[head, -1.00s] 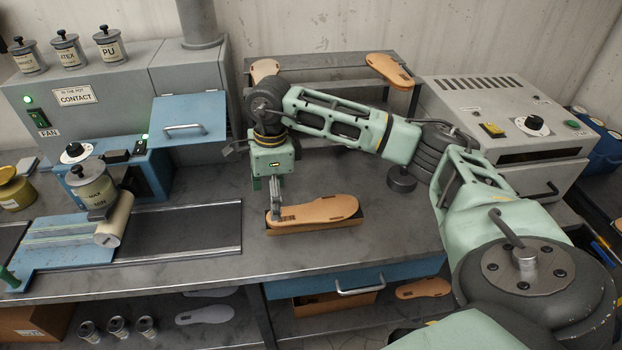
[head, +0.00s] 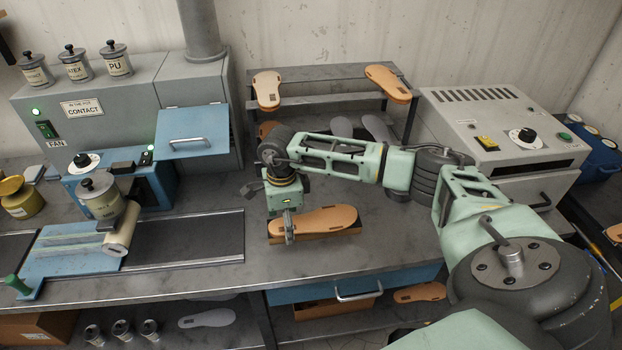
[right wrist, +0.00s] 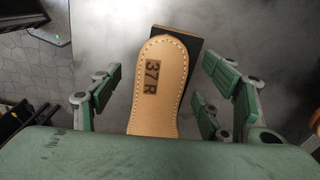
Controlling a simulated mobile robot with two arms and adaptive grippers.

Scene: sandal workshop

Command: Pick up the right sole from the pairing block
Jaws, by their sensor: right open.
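The right sole (head: 322,219), tan with a stitched edge, lies flat on the dark pairing block (head: 345,233) on the bench. In the right wrist view the sole (right wrist: 155,105) bears the mark "37 R", and a corner of the block (right wrist: 188,48) shows beyond its end. My right gripper (head: 288,232) points down at the sole's left end. In the right wrist view its open fingers (right wrist: 160,92) stand on either side of the sole, with a gap on each side. My left gripper is out of view.
A rack (head: 330,73) behind my right arm holds several soles. A glue roller (head: 118,228) and a blue plate (head: 70,262) lie to the left, and a grey heater box (head: 500,130) stands to the right. The bench front is clear.

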